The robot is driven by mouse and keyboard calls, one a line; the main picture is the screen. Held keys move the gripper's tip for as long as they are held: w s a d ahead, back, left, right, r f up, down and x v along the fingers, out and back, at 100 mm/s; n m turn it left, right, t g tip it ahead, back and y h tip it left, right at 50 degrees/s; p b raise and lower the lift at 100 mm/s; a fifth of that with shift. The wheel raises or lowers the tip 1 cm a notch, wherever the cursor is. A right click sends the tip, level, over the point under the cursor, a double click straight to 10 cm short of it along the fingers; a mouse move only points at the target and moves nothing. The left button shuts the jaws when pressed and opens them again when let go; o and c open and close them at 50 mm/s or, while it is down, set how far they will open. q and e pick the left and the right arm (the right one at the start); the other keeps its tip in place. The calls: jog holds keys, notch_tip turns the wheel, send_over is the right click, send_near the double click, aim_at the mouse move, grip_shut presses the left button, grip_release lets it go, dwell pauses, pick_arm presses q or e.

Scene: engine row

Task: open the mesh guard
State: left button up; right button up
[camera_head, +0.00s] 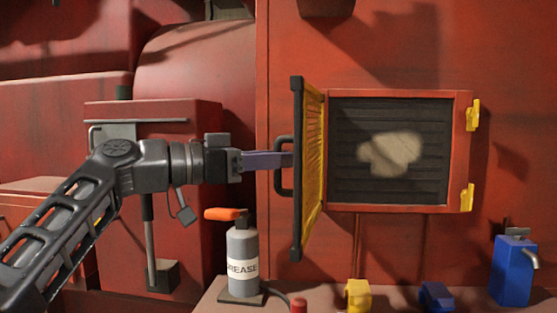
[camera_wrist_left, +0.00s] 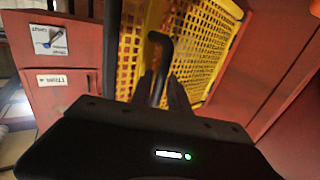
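The mesh guard (camera_head: 313,160), yellow with a dark outer bar, stands swung out from the left edge of a square red-framed opening (camera_head: 462,150). It is seen almost edge-on. Behind the opening is a dark slatted panel (camera_head: 345,183) with a pale patch (camera_head: 392,153). My left gripper (camera_head: 288,160) is at the guard's black handle (camera_head: 279,180). In the left wrist view the handle (camera_wrist_left: 158,45) runs down between my fingers (camera_wrist_left: 163,92), which look closed around it, with the yellow mesh (camera_wrist_left: 200,50) behind. My right gripper is not in view.
Yellow catches (camera_head: 473,115) sit on the right of the frame. Below is a ledge with a grease canister (camera_head: 242,262), a yellow block (camera_head: 358,296) and a blue can (camera_head: 512,272). The left wrist view shows a red cabinet (camera_wrist_left: 62,100) at left.

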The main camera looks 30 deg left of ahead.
pick_arm(q)
jog(key=shift+o, duration=1.1)
jog(key=shift+s, duration=0.1)
jog(key=v, duration=0.7)
jog(key=shift+s+a+p, duration=0.25)
jog(key=shift+s+p, duration=0.05)
jog(key=shift+p, duration=0.15)
